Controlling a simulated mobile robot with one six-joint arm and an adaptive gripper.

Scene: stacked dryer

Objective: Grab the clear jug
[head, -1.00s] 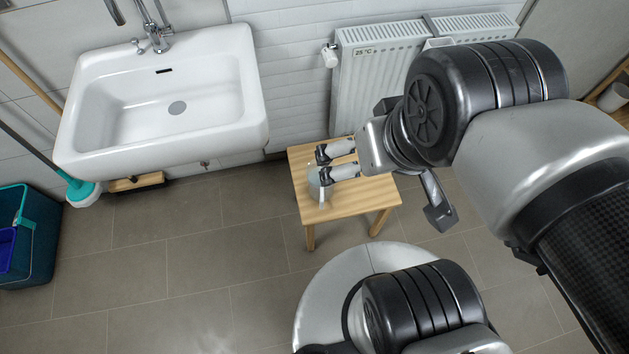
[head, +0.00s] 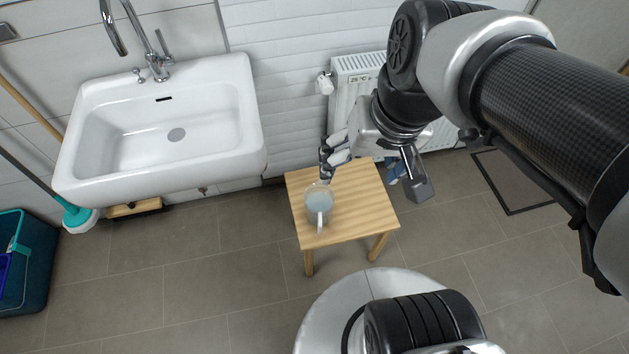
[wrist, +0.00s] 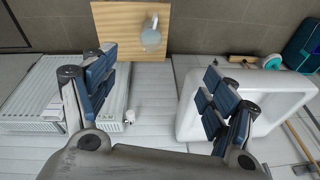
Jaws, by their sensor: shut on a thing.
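The clear jug (head: 319,203) stands upright on the wooden stool (head: 360,205), with its pale handle towards the front edge. In the wrist view the jug (wrist: 151,38) shows small, on the wooden top beyond my fingers. My gripper (head: 332,158) is above and behind the jug in the head view, near the stool's back edge, and apart from it. In the wrist view the two blue-padded fingers of my gripper (wrist: 160,75) are spread wide, with nothing seen held between them.
A white sink (head: 165,130) hangs on the wall to the left of the stool. A white radiator (head: 355,85) is on the wall behind it. Mops and a teal bucket (head: 28,260) are at the far left. The floor in front of the sink is clear.

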